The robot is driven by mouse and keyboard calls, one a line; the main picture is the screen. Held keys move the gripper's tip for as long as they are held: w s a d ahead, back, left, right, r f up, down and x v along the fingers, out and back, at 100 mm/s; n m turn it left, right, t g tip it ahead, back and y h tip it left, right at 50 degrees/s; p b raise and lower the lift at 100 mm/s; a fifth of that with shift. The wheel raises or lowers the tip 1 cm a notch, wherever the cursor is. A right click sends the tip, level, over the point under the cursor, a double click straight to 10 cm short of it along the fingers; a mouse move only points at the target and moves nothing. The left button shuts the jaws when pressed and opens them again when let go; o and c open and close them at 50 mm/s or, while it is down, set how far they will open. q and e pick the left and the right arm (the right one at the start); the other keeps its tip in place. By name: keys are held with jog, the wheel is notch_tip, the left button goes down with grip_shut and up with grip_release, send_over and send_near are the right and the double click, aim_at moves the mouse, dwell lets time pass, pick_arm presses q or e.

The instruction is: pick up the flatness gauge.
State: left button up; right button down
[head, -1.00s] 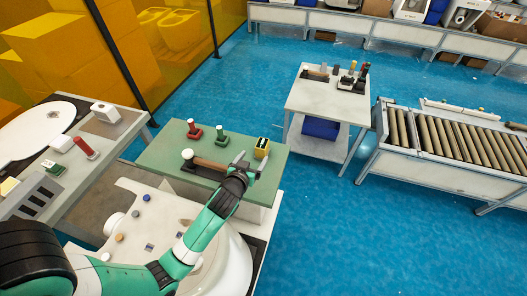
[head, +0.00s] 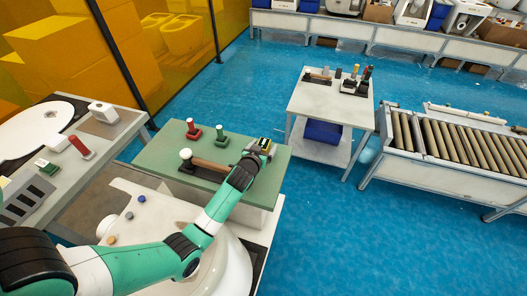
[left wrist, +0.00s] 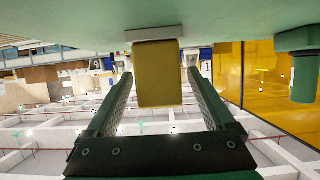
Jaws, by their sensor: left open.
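The yellow block with a dark top (head: 264,143), which I take to be the flatness gauge, stands upright at the right end of the green tabletop (head: 172,140). It also shows in the left wrist view as a yellow block (left wrist: 158,75) on a grey base, upside down in that picture. My left gripper (head: 254,154) is open beside the gauge, low over the tabletop. In the left wrist view its two fingers (left wrist: 160,98) stand on either side of the block, with a gap visible on both sides. My right gripper is not in view.
A wooden-handled tool (head: 208,165) lies on a dark holder left of my left gripper. Red (head: 194,133) and green (head: 220,137) upright pieces stand behind it. A white cart (head: 320,97) with tools and a roller conveyor (head: 460,140) are to the right, across blue floor.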

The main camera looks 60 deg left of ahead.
aim_at(263, 145)
pick_arm(q)
grip_shut()
dwell(0.3)
jog(key=shift+r, duration=0.15)
jog(key=shift+r, duration=0.25)
jog(key=r+p, duration=0.2)
jog(key=r, duration=0.2)
jog(key=shift+s+d+r+p, duration=0.1)
jog(key=shift+s+d+p, duration=0.2)
jog(key=shift+s+p, duration=0.1)
jog(key=a+r+p+v, duration=0.1)
jog(key=p+v, duration=0.6)
jog(key=v, duration=0.8)
jog(key=shift+r, duration=0.75)
